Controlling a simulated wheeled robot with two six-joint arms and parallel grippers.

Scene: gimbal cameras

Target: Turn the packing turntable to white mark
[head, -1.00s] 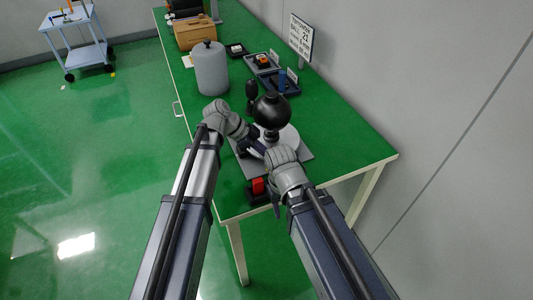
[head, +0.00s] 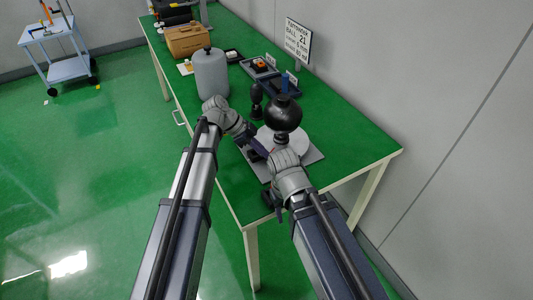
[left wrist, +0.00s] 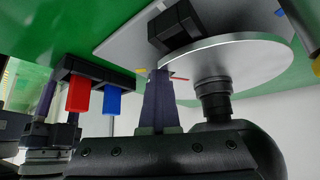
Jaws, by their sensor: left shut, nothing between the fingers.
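The turntable's pale round disc (head: 300,141) sits on a grey plate near the front of the green table; it also shows in the left wrist view (left wrist: 245,62), which looks upside down. A black ball (head: 284,113) on a short neck stands over the disc. Small red (left wrist: 179,78) and blue (left wrist: 280,12) marks show on the plate beside the disc. My left gripper (head: 262,150) is shut and empty, its fingertips close to the disc's edge and a black block (left wrist: 174,28); contact cannot be told. My right gripper (head: 270,200) is near the plate's front; its fingers are unclear.
A grey canister (head: 211,75), a cardboard box (head: 187,41), dark trays (head: 265,72) and a sign (head: 298,40) stand farther back. A wall borders the right.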

